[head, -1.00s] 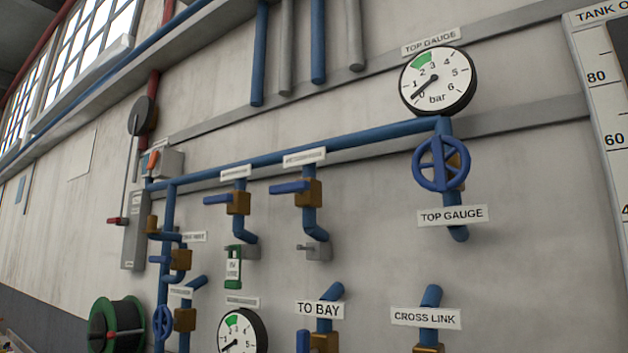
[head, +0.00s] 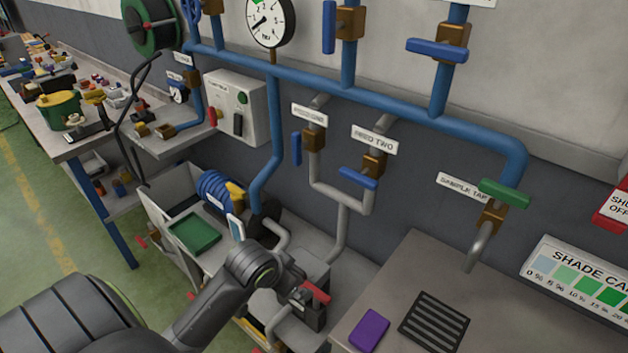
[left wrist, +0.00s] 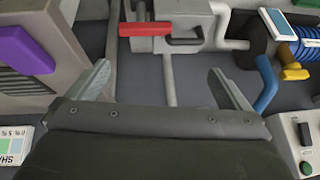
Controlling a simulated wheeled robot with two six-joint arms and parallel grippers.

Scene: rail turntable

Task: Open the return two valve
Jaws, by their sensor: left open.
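My left arm reaches low in front of the grey pipes. In the left wrist view, the left gripper (left wrist: 160,84) has its fingers spread with nothing between them. A red handle (left wrist: 145,29) lies beyond the fingertips, apart from them; it also shows in the head view (head: 316,291). My right gripper is out of view.
A bench with a purple block (head: 369,330) and a dark grille (head: 434,321) stands at the lower right. A sample tap with a green handle (head: 504,193) hangs above the bench.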

